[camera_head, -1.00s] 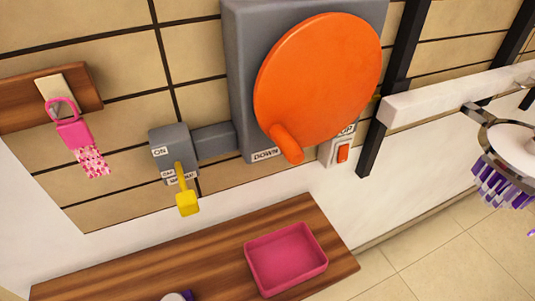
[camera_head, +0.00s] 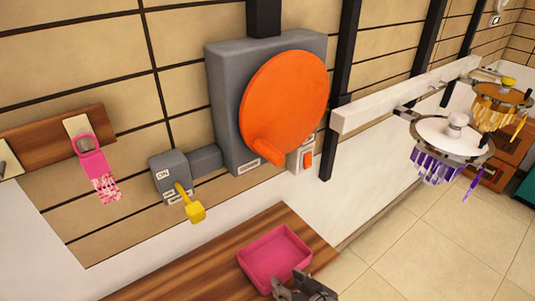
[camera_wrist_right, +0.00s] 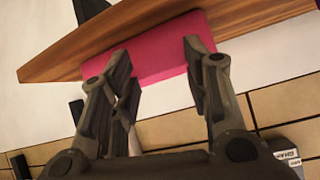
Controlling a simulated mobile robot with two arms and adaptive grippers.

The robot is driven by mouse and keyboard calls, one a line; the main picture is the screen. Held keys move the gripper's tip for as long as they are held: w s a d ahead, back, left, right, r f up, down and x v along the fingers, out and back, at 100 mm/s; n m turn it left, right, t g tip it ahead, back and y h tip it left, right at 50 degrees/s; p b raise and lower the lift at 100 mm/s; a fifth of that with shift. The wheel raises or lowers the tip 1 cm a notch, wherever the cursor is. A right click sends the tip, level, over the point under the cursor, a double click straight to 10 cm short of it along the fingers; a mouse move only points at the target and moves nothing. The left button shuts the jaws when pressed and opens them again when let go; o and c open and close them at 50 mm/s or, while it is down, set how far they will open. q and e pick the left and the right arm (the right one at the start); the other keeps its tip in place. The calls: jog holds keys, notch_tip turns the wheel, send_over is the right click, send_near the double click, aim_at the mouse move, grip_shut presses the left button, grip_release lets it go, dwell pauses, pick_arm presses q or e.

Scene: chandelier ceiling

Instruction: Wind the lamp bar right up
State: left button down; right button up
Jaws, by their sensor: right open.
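The orange winding wheel (camera_head: 287,100) is mounted on a grey housing (camera_head: 222,110), with its knob handle (camera_head: 266,152) at the lower left of the disc. The DOWN label below it is partly hidden by the wheel. The white lamp bar (camera_head: 400,92) runs along the wall to the right, with a purple-fringed lamp (camera_head: 440,140) and an amber one (camera_head: 500,100) hanging from it. My right gripper (camera_head: 303,283) is at the bottom edge, beside the pink tray and well below the wheel. In the right wrist view its fingers (camera_wrist_right: 157,58) are apart with nothing gripped. My left gripper is out of view.
A pink tray (camera_head: 247,273) sits on the wooden shelf (camera_head: 195,273) below the wheel. A yellow lever (camera_head: 195,211) sticks out of a grey box (camera_head: 170,172) labelled ON. An orange switch (camera_head: 308,159) is right of the housing. A pink tag (camera_head: 98,170) hangs at left.

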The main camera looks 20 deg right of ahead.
jog(key=w+r+m+t+y, duration=0.1)
jog(key=w+r+t, duration=0.15)
jog(key=r, duration=0.45)
jog(key=w+r+t, duration=0.1)
jog(key=r+t, duration=0.3)
jog(key=r, duration=0.4)
jog(key=m+t+p, duration=0.1)
jog(key=m+t, duration=0.2)
jog(key=t, duration=0.2)
send_near(263, 141)
jog(key=shift+n+y, duration=0.3)
jog(key=p+x, duration=0.1)
jog(key=x, duration=0.2)
jog(key=p+x, duration=0.2)
jog(key=shift+w+d+r, duration=0.2)
jog(key=shift+w, duration=0.15)
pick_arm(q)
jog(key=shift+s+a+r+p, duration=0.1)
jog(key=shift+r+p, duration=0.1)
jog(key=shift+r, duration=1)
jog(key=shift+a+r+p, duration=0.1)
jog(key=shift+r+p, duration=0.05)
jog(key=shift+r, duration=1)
pick_arm(e)
jog(key=shift+w+a+r, duration=0.1)
jog(key=shift+w+a, duration=0.05)
jog(key=shift+w, duration=0.5)
grip_shut()
